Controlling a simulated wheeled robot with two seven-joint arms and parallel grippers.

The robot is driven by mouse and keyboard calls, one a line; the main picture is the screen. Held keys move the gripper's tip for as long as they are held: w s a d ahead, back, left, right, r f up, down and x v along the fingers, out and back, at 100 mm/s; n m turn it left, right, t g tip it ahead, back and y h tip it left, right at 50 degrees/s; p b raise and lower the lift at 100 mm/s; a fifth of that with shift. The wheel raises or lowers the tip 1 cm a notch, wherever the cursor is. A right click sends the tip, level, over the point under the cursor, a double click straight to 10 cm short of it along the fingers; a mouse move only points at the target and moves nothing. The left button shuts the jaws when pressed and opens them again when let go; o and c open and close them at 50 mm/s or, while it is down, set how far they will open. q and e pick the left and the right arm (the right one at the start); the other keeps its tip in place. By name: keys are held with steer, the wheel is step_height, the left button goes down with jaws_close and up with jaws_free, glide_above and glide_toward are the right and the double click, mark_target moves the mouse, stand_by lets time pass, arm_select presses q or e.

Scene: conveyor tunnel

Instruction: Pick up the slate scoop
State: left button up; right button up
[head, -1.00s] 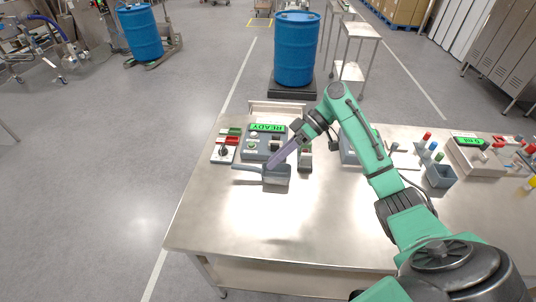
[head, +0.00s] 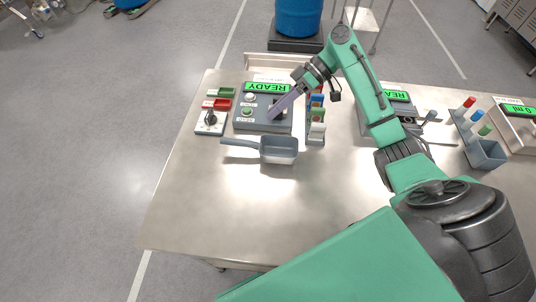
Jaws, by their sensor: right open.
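The slate scoop (head: 279,158) lies on the steel table, its bowl at the right and its handle (head: 240,143) pointing left. My right gripper (head: 274,116) hangs over the control panel with the READY display, just behind the scoop's bowl. It is open and empty, and apart from the scoop in the picture. Its fingers partly hide the panel. My left gripper is not in view.
The control panel (head: 243,124) stands behind the scoop. A switch box (head: 209,124) and red and green trays (head: 217,103) sit left of it. A rack of coloured blocks (head: 317,131) stands right of it. The table (head: 230,210) in front of the scoop is clear.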

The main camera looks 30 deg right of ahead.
mark_target(239, 141)
steer(key=p+x, duration=0.3)
steer(key=x, duration=0.4)
steer(key=p+x, duration=0.3)
steer(key=x, duration=0.4)
steer(key=shift+w+d+f, duration=0.1)
steer(key=shift+w, duration=0.15)
steer(key=shift+a+f, duration=0.25)
steer(key=shift+d, duration=0.1)
jaws_close()
